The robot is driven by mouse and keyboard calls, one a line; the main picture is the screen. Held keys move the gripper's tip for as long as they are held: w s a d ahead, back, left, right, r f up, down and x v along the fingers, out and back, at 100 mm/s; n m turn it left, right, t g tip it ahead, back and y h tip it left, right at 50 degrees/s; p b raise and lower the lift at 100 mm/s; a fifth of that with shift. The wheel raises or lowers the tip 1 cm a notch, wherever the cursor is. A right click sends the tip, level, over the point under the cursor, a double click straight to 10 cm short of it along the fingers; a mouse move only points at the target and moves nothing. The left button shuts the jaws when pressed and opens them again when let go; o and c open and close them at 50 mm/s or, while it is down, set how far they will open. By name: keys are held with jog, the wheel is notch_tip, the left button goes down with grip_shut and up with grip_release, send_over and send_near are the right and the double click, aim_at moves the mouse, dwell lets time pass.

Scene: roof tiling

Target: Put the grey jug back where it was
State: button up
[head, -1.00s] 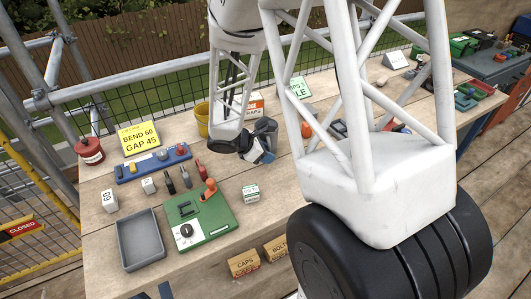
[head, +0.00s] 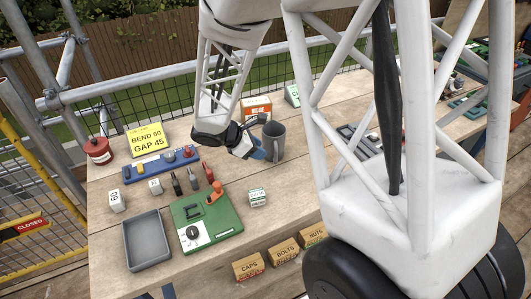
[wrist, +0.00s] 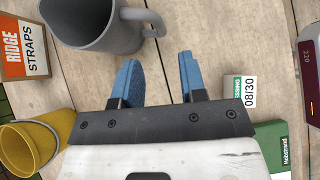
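The grey jug (head: 273,141) stands upright on the wooden bench, just right of my gripper (head: 256,150) in the head view. In the wrist view the jug (wrist: 100,28) is at the top left, its handle pointing right. My gripper (wrist: 160,68) has two blue fingers spread apart with only bench planks between them. The handle lies just past the fingertips, not between them. I cannot tell whether a finger touches the jug.
An orange straps box (head: 257,106) stands behind the jug; a yellow pot (wrist: 28,146) shows in the wrist view. A small green-white box (head: 257,196), a green device (head: 205,222) and a grey tray (head: 147,240) are nearer the front. Bare planks lie right of the small box.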

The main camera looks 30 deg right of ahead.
jog(key=shift+v, duration=2.25)
jog(key=shift+s, duration=0.1)
jog(key=s+a+r+m+t+y, duration=0.1)
jog(key=s+a+r+m+y, duration=0.2)
jog(key=s+r+m, duration=0.5)
jog(key=s+a+r+m+t+y, duration=0.2)
jog(key=s+r+m+y, duration=0.4)
jog(key=s, duration=0.9)
notch_tip(320, 180, up, 2)
jog(key=shift+s+a+r+m+t, duration=0.1)
jog(key=shift+s+a+m+t, duration=0.2)
jog(key=shift+a+m, duration=0.65)
